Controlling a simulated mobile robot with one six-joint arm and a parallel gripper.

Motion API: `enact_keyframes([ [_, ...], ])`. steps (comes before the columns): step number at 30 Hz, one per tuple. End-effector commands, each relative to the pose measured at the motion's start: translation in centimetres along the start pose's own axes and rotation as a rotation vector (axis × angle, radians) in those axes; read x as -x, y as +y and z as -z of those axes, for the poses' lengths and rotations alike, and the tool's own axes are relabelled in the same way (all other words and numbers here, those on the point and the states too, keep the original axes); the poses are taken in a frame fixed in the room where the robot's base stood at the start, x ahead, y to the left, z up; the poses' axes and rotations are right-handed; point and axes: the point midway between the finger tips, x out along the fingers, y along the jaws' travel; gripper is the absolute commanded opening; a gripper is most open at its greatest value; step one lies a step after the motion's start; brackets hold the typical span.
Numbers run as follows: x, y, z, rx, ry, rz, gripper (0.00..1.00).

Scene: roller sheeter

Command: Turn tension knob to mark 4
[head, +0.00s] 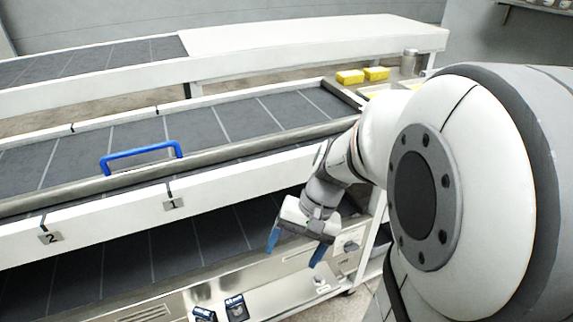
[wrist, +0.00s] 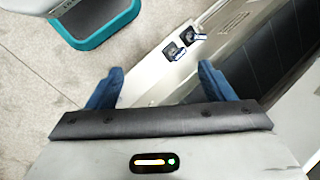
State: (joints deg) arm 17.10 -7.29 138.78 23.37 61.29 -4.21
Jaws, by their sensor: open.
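My gripper (head: 296,248) is open and empty, with its two blue fingers pointing down in front of the machine's lower side. It also shows in the wrist view (wrist: 160,85), with a finger at either side and nothing between them. Small knob-like parts sit on the pale lower panel right of the gripper in the head view: one on an upper plate (head: 350,245) and one lower down (head: 320,281). I cannot tell which is the tension knob, and no scale or mark 4 is readable.
Two dark square fittings (head: 237,307) sit on the lower panel and show in the wrist view (wrist: 192,35). A blue handle (head: 141,155) stands on the grey belt (head: 100,150). Plates 1 (head: 173,203) and 2 (head: 51,237) mark the white rail. A teal-rimmed bin (wrist: 97,40) stands on the floor.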

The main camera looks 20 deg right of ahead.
Motion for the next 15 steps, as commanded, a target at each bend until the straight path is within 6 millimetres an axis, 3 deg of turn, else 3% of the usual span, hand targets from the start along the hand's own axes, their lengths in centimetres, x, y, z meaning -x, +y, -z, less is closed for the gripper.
enact_keyframes([
  [1, -2.8, 0.9, 1.6, -0.107, -0.065, 0.073, 0.76],
  [8, -8.5, 2.6, 8.4, -0.544, -0.275, 0.465, 0.76],
  [11, -10.6, 4.5, 12.4, -0.727, -0.332, 0.658, 0.76],
  [15, -13.3, 9.0, 18.4, -0.972, -0.373, 0.949, 0.76],
])
